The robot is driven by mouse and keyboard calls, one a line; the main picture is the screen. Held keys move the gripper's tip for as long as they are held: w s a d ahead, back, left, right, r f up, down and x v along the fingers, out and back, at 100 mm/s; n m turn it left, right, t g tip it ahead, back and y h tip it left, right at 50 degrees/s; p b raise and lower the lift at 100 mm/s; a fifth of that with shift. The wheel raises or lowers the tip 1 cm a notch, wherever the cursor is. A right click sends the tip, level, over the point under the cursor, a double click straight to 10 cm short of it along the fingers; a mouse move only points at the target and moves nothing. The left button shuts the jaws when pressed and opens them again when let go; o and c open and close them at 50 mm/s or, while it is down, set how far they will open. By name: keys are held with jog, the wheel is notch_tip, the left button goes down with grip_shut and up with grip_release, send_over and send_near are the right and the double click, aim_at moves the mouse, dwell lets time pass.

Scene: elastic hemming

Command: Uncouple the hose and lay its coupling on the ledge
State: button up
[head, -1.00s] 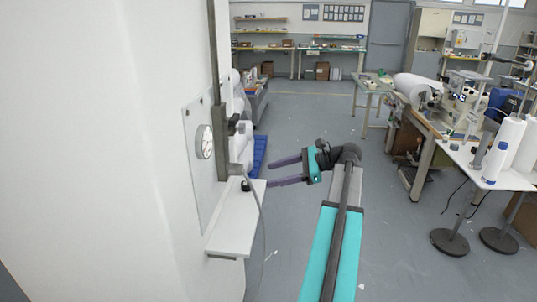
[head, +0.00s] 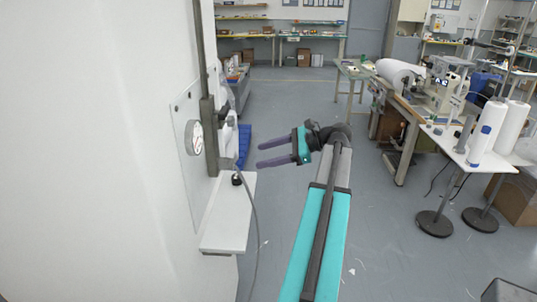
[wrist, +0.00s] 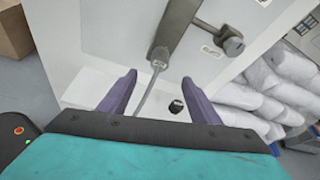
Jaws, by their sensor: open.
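The grey hose (head: 256,225) hangs in front of the white ledge (head: 225,232) and runs down toward the floor. In the wrist view, the hose (wrist: 146,101) leads up to a grey coupling (wrist: 158,61) at the lower end of a dark bar on the wall panel. The coupling appears joined to the bar. My gripper (head: 258,155) is open and empty, to the right of the panel and just above the ledge's far right corner. In the wrist view, my gripper (wrist: 159,77) has its fingers either side of the hose line, apart from it.
A round gauge (head: 195,138) is on the panel. A dark knob or handle (wrist: 231,46) sticks out beside the bar. A small black object (wrist: 177,107) is at the ledge. White sacks (wrist: 265,95) are stacked beyond. The floor right of the ledge is mostly clear.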

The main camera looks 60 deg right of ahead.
aim_at(234, 164)
jog(key=p+x, duration=0.3)
jog(key=x, duration=1)
jog(key=shift+w, duration=0.1)
jog(key=c, duration=1.3)
jog(key=shift+o, duration=0.2)
jog(key=shift+s+d, duration=0.1)
jog(key=shift+s, duration=0.15)
jog(key=shift+s+d+p, duration=0.3)
jog(key=shift+s+p, duration=0.15)
jog(key=shift+s, duration=0.05)
jog(key=shift+s+d+p, duration=0.3)
jog(key=shift+s+d, duration=0.1)
jog(key=shift+s, duration=0.2)
jog(key=shift+s+d, duration=0.2)
jog(key=shift+s, duration=0.1)
jog(key=shift+s+d, duration=0.15)
jog(key=shift+s, duration=0.1)
